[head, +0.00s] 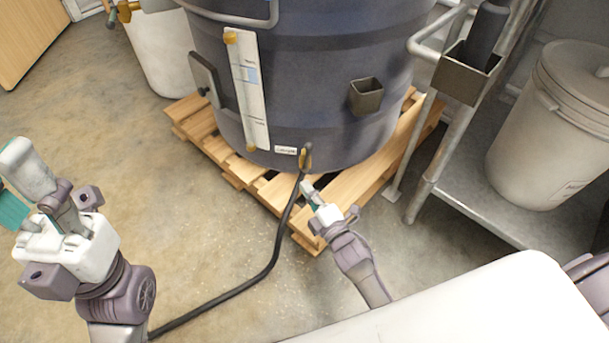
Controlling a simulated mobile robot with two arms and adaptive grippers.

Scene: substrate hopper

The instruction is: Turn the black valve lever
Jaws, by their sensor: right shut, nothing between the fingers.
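A small brass valve (305,160) sits low on the front of the dark hopper (300,90). A small dark piece at its top looks like the black lever (308,147), but it is too small to tell its angle. A black hose (281,235) runs down from the valve. My right gripper (308,190) is shut and empty just below and in front of the valve, close to the hose top. I cannot tell whether it touches the hose.
The hopper stands on a wooden pallet (345,189). A metal rack (424,180) with a lidded grey bin (550,130) stands at the right. A white container (160,50) is at the back left. The hose crosses the floor; the floor at left is clear.

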